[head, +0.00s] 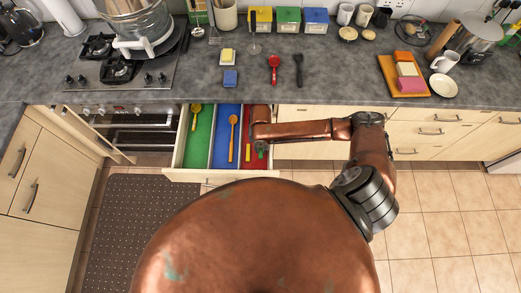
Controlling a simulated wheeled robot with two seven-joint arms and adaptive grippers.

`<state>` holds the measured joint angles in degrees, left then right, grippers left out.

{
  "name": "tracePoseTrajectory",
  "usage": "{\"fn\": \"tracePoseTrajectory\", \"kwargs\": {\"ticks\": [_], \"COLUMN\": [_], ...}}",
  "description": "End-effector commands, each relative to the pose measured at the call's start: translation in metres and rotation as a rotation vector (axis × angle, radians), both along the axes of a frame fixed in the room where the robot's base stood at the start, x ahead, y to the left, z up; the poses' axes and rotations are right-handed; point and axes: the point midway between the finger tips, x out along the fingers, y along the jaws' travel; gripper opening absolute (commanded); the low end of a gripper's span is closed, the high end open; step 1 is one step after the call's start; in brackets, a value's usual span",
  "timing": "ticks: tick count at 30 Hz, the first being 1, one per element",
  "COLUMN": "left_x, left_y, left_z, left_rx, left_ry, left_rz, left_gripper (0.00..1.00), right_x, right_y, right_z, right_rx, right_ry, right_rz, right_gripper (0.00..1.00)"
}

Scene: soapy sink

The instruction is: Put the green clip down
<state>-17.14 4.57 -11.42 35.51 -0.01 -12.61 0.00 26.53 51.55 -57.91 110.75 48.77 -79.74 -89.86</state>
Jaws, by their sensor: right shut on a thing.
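An open drawer (221,176) shows a green, a blue and a red compartment. My right gripper (261,145) points down over the red compartment at the drawer's right side. It is shut on the small green clip (259,154), which shows just below the fingertips and is partly hidden by them. I cannot tell whether the clip touches the compartment floor. My left gripper is not in view.
A thin yellow item (248,153) lies in the red one. The counter (330,82) overhangs behind, with red and black utensils.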

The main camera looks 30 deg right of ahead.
Motion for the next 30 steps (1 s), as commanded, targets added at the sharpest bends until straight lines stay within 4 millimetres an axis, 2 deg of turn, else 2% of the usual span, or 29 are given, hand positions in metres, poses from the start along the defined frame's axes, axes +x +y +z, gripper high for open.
{"fn": "tracePoseTrajectory", "kwargs": {"ticks": [9, 20, 21, 24, 30], "left_x": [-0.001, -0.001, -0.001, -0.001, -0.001], "left_y": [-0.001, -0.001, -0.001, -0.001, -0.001], "left_z": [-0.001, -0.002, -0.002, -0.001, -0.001], "left_rx": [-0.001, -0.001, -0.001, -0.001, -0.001], "left_ry": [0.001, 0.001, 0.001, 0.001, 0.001], "left_rz": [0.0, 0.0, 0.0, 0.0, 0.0], "left_gripper": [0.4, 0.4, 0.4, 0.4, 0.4], "right_x": [-0.001, 0.0, 0.0, 0.0, 0.0], "right_y": [0.0, 0.0, 0.0, 0.0, 0.0], "right_z": [-0.036, -0.04, -0.04, -0.04, -0.04], "right_rx": [0.0, -0.001, -0.001, -0.001, 0.0], "right_ry": [0.001, 0.001, 0.001, 0.001, 0.0], "right_rz": [-0.001, -0.001, -0.001, -0.001, -0.001], "right_gripper": [0.04, 0.04, 0.15, 0.21, 0.21]}}
